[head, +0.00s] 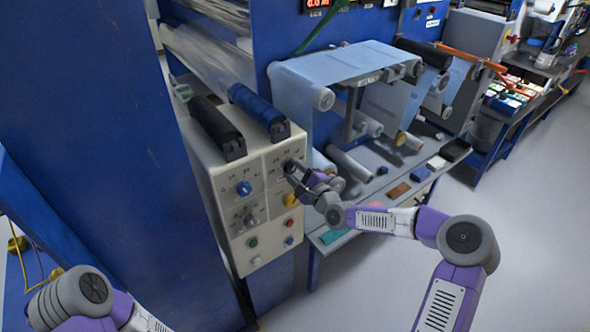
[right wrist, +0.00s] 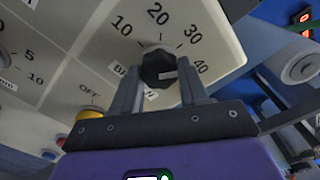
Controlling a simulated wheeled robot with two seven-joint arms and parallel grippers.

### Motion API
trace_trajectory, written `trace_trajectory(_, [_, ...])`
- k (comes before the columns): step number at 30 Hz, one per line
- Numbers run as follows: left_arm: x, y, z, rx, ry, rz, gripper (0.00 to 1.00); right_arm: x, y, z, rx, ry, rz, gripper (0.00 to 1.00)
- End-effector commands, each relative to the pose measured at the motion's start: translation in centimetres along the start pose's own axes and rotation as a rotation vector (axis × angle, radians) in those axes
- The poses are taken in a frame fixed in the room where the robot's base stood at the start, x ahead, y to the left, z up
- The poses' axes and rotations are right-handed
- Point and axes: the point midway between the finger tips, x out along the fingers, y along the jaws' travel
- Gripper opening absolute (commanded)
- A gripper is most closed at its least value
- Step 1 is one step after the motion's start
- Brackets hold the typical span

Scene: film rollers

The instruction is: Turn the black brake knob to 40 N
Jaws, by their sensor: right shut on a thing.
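The black brake knob (right wrist: 158,67) is on a cream control panel (head: 232,178), amid a dial printed 10, 20, 30 and 40. In the right wrist view my right gripper (right wrist: 160,76) has one finger on each side of the knob and is shut on it. A small light mark shows on the knob's face, toward the 40 side; the exact setting is hard to read. The label below the dial is partly hidden by the gripper. In the head view the right gripper (head: 294,170) reaches the panel's upper right and mostly hides the knob. My left gripper is out of view.
The panel also carries a blue knob (head: 243,188), another knob (head: 249,220) below it and several coloured buttons. A black roller (head: 215,122) and a blue roller (head: 257,106) lie above the panel. A shelf with small blocks is at right; the floor beyond is clear.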

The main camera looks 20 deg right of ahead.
Motion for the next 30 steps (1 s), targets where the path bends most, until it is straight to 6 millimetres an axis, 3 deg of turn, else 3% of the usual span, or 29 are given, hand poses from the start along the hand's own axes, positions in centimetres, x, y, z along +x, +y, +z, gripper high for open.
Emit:
trace_trajectory(12, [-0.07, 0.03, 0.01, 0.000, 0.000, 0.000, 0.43, 0.01, 0.10, 0.08, 0.205, -0.002, 0.001, 0.13])
trace_trajectory(30, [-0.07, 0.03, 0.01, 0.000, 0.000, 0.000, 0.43, 0.02, 0.10, 0.08, 0.238, -0.001, 0.000, 0.13])
